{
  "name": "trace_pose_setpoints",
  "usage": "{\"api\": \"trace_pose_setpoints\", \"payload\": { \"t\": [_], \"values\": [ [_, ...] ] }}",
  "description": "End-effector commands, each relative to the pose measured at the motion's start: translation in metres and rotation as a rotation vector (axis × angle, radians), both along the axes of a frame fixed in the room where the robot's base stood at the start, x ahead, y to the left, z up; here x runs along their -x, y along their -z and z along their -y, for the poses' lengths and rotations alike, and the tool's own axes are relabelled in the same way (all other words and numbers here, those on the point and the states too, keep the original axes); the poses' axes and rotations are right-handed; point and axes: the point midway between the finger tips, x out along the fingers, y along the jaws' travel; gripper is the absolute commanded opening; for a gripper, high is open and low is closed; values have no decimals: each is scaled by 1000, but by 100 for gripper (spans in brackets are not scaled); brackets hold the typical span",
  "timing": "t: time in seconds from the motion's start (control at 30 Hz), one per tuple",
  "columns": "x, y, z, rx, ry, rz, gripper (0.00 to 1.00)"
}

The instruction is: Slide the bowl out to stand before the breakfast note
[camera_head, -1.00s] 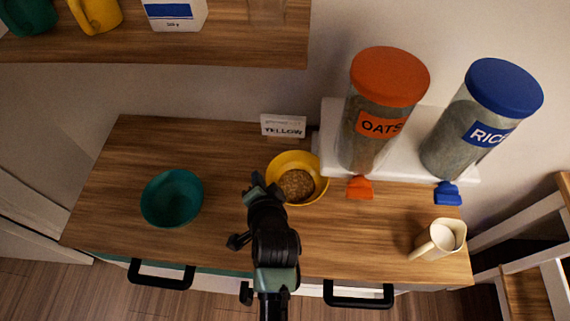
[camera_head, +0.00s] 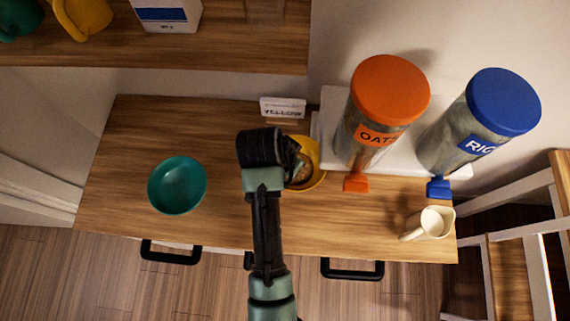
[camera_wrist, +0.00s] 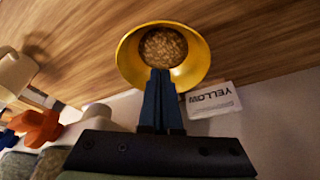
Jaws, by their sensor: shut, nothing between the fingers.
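The yellow bowl (camera_head: 317,181) holds brown grain-like food and stands on the wooden cabinet top, in front of the note and beside the white dispenser base. My arm hides its left part in the head view. The note (camera_head: 283,107) is a white card reading YELLOW, standing behind the bowl; it also shows in the wrist view (camera_wrist: 213,99). My gripper (camera_wrist: 161,72) is shut and empty. In the wrist view its fingertips overlap the near rim of the yellow bowl (camera_wrist: 196,62); I cannot tell whether they touch it. A second, teal bowl (camera_head: 177,186) stands empty at the left.
The oats dispenser (camera_head: 389,92) and rice dispenser (camera_head: 500,104) stand on a white base at the right. A cream jug (camera_head: 432,223) is near the front right corner. A shelf (camera_head: 150,55) overhangs the back left. The top between the teal bowl and my arm is clear.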

Motion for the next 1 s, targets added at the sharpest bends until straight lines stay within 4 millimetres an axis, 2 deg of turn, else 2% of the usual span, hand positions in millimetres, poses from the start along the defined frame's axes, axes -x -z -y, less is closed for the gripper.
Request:
{"api": "trace_pose_setpoints", "payload": {
  "t": [0.3,0.43,0.6,1.0],
  "values": [
    [-16,54,11,-1,2,-2,0],
    [4,50,-2,-2,-1,-2,0],
    [15,51,-10,-2,0,0,0],
    [18,53,-12,-3,0,2,0]
  ]
}}
